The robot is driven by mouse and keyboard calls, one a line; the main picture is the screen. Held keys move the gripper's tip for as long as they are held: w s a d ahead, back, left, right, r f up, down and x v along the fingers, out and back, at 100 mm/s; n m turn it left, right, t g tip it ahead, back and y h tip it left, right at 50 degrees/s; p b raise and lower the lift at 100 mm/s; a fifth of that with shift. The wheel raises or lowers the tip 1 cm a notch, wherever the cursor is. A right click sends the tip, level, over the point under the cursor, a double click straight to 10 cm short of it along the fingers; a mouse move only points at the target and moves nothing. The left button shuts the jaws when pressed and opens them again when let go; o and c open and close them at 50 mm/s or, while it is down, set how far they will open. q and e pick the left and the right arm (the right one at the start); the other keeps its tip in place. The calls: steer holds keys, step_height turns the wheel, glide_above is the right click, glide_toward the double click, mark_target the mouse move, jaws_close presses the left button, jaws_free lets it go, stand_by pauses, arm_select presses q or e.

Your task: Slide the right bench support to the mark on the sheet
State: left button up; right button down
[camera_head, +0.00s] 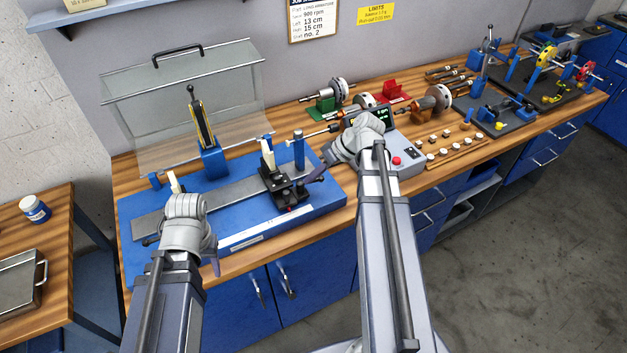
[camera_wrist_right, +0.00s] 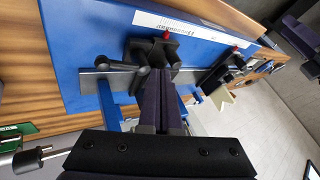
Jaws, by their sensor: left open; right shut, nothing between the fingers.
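The right bench support (camera_head: 284,186), a black block with a cream top piece and a red knob, stands on the grey rail (camera_head: 238,192) of the blue bench (camera_head: 325,187). My right gripper (camera_head: 317,174) is shut and empty at its right side. In the right wrist view the closed fingers (camera_wrist_right: 170,115) reach to the support (camera_wrist_right: 153,55); I cannot tell whether they touch. My left gripper (camera_head: 185,240) is open at the bench's left front, its fingers mostly hidden by the wrist. It hides most of the left support, whose cream top (camera_head: 174,182) shows. The job sheet (camera_head: 313,19) hangs on the wall.
A blue post (camera_head: 299,150) stands behind the right support. A blue stand with a yellow-black piece (camera_head: 209,155) and a clear cover (camera_head: 190,92) are behind the rail. A grey control box (camera_head: 408,158) and a rotor (camera_head: 432,104) sit to the right.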

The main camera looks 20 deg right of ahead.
mark_target(296, 200)
steer(key=b+x, duration=0.4)
steer(key=x, duration=0.2)
steer(key=shift+w+a+f, duration=0.1)
steer(key=shift+a+f, duration=0.05)
steer(key=shift+f, duration=0.2)
steer(key=shift+a+f+b, duration=0.1)
steer(key=shift+b, duration=0.2)
steer(key=shift+a, duration=0.1)
steer(key=shift+a, duration=0.4)
